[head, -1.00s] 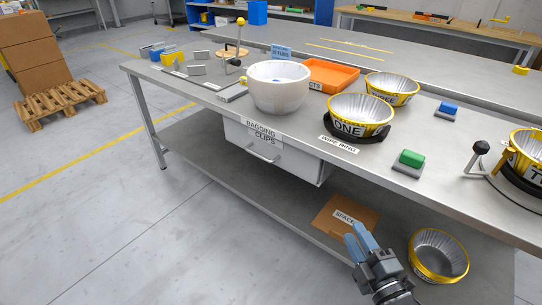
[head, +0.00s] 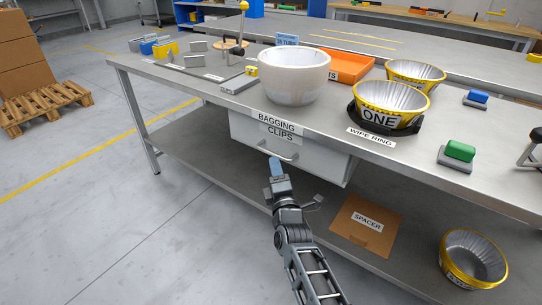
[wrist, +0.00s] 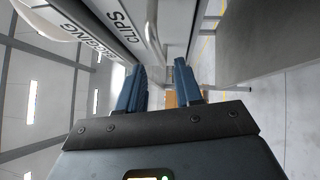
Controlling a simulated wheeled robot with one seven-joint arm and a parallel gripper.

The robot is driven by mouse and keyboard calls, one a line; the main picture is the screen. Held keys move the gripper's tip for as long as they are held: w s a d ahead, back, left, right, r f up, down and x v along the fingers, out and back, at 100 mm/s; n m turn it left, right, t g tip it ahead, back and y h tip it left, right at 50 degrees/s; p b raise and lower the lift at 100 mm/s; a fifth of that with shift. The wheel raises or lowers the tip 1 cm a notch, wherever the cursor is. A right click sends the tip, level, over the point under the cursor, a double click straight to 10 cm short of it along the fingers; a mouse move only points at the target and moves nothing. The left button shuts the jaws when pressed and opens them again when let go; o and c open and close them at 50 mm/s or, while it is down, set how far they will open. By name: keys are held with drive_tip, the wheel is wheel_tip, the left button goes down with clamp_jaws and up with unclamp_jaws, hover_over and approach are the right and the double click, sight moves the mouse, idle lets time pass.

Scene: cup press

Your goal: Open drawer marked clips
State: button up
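The grey-white drawer (head: 315,158) marked CLIPS hangs under the bench top and looks shut. Its metal bar handle (head: 280,154) runs across the front below the label. My gripper (head: 275,164) is just in front of the handle's left part. In the wrist view, my gripper (wrist: 160,85) is open with a gap between its two blue fingers. The handle (wrist: 153,30) shows there as an upright bar just beyond the fingertips, roughly in line with the gap. The CLIPS label (wrist: 124,31) is beside it. I cannot tell whether the fingers touch the handle.
The bench top (head: 205,90) above carries a white bowl (head: 293,77), an orange tray (head: 347,66) and a cup marked ONE (head: 391,103). The lower shelf (head: 207,152) holds a brown spacer board (head: 366,226) and a yellow-rimmed cup (head: 473,260).

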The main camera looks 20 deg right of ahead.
sight(272, 154)
drive_tip(key=shift+w+d+r+b, duration=0.2)
drive_tip(key=shift+w+b, duration=0.2)
drive_tip(key=shift+w, duration=0.65)
drive_tip(key=shift+w+d+r+b, duration=0.15)
drive_tip(key=shift+w+b, duration=0.3)
drive_tip(key=shift+w, duration=0.55)
drive_tip(key=shift+w+d+r+b, duration=0.15)
drive_tip(key=shift+w+b, duration=0.25)
drive_tip(key=shift+w, duration=0.65)
clamp_jaws()
